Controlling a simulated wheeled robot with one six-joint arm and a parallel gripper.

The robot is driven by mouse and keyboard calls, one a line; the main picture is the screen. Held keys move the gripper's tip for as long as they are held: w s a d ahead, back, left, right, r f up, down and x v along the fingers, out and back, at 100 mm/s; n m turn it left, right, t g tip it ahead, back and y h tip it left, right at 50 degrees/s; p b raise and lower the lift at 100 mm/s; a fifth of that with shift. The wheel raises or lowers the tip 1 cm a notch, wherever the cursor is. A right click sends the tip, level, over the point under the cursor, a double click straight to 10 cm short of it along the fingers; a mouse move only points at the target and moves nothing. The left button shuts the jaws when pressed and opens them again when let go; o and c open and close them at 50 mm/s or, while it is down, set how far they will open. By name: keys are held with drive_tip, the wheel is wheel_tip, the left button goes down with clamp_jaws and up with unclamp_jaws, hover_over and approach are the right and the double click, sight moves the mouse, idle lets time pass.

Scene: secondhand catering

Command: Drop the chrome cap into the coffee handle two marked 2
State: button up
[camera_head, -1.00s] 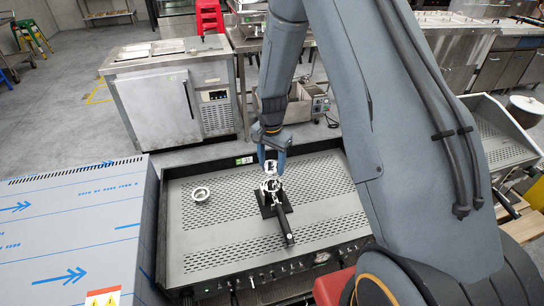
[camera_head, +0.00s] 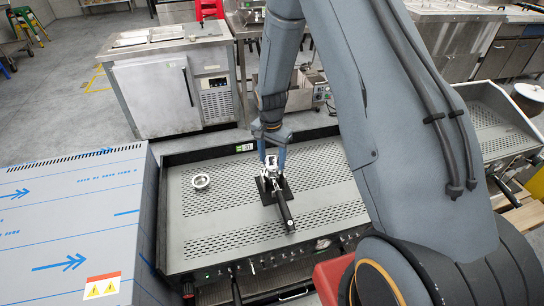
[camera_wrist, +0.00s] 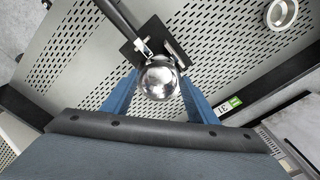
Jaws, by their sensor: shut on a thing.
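The chrome cap (camera_wrist: 158,78) is a shiny rounded piece between the blue fingertips of my gripper (camera_wrist: 157,92) in the wrist view. My gripper (camera_head: 272,166) is shut on it, right over the coffee handle's head end. The coffee handle (camera_head: 286,212) has a black grip pointing toward the front and lies on a black square base (camera_head: 265,191). In the wrist view its dark grip (camera_wrist: 116,18) runs to the upper left, and the cap hides most of its head. I cannot tell whether cap and handle touch. No mark 2 is readable.
A chrome ring (camera_head: 200,181) lies to the left on the perforated steel top (camera_head: 215,215), which has a raised dark rim. A steel panel with blue arrows (camera_head: 70,225) stands at the left. A steel cabinet (camera_head: 160,95) is behind. The top around the ring is clear.

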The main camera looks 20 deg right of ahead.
sight(272, 164)
drive_tip(key=shift+f+b, duration=1)
drive_tip(key=shift+f, duration=0.95)
drive_tip(key=o, duration=0.9)
drive_tip(key=shift+o, duration=0.2)
drive_tip(key=shift+r, duration=0.1)
wheel_tip(272, 164, up, 7)
drive_tip(key=shift+f+b, duration=0.15)
drive_tip(key=shift+b, duration=0.9)
drive_tip(key=shift+s+r, duration=0.15)
drive_tip(key=shift+r, duration=0.5)
drive_tip(key=s+r+n+b, duration=0.1)
drive_tip(key=s+r+n, duration=0.3)
drive_tip(key=s, duration=0.6)
drive_tip(key=s+r+n+t+b, duration=0.1)
drive_tip(key=s+r+n, duration=0.4)
drive_tip(key=s, duration=0.5)
drive_tip(key=shift+s+d+r+n, duration=0.15)
drive_tip(key=shift+s+r+n, duration=0.15)
drive_tip(key=shift+r, duration=0.35)
